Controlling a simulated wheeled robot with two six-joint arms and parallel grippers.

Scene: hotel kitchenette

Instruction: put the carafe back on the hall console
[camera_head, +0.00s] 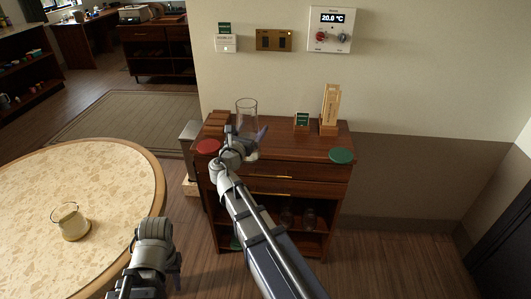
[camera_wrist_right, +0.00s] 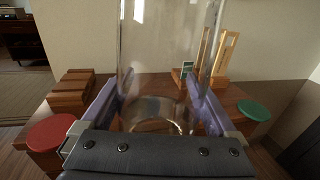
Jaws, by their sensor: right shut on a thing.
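The clear glass carafe (camera_head: 247,110) is upright at the left part of the wooden hall console (camera_head: 290,146). My right gripper (camera_head: 248,142) is shut on its lower part, and the right wrist view shows the glass (camera_wrist_right: 165,65) between both fingers. I cannot tell whether its base touches the console top. My left gripper (camera_head: 150,280) hangs low between the round table and the console, apart from both; its fingertips are not clear.
A red disc (camera_head: 208,146) and a green disc (camera_head: 341,155) sit at the console's front corners. A wooden box (camera_wrist_right: 72,88), small green sign (camera_head: 301,119) and wooden holder (camera_head: 330,112) stand on it.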

